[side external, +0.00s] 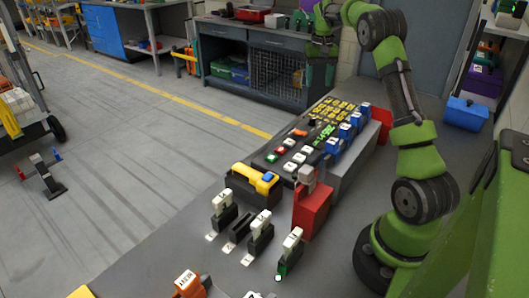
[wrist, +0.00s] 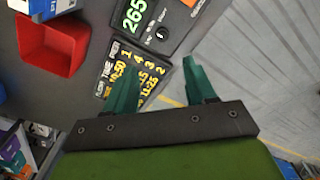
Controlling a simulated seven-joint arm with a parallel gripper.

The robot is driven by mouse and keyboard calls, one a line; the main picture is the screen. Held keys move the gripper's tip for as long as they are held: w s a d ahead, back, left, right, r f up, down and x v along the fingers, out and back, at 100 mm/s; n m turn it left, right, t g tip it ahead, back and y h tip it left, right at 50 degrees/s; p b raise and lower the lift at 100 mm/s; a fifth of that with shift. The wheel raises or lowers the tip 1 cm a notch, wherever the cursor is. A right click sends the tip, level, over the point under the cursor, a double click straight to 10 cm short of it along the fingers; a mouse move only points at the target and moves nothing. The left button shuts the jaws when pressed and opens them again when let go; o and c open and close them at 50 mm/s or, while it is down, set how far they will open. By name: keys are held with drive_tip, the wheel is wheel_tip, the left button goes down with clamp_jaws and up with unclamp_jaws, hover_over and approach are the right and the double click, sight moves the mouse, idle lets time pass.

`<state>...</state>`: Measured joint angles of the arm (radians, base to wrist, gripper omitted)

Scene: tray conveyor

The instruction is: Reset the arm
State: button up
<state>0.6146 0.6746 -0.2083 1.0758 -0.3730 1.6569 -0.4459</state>
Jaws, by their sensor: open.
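My green arm rises from its base at the right of the side external view and reaches over to the upper middle. My gripper (side external: 320,80) hangs there, high in the picture, in front of the dark workbench in the background. In the wrist view my gripper (wrist: 158,66) shows two dark green fingers spread apart with nothing between them. A black panel with a green-digit display (wrist: 135,14) and a board of yellow characters (wrist: 124,68) lie beyond the fingers. The left finger covers part of that board.
A red bin also shows in the wrist view (wrist: 52,46).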

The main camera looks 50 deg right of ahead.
drive_tip(key=s+a+r+n+t, duration=0.1)
drive_tip(key=s+a+r+t, duration=0.1)
drive_tip(key=a, duration=0.7)
drive_tip(key=s+a+r+n+t, duration=0.1)
drive_tip(key=s+a+r, duration=0.15)
drive_tip(key=a, duration=0.75)
drive_tip(key=s+a+r+n+t, duration=0.1)
drive_tip(key=s+a+t, duration=0.15)
drive_tip(key=a, duration=0.65)
drive_tip(key=s+a+n+t+y, duration=0.1)
drive_tip(key=s+a+n+y, duration=0.1)
drive_tip(key=s+a, duration=0.6)
drive_tip(key=shift+s+a+r+n, duration=0.15)
drive_tip(key=shift+s+a+n, duration=0.25)
drive_tip(key=shift+a, duration=0.85)
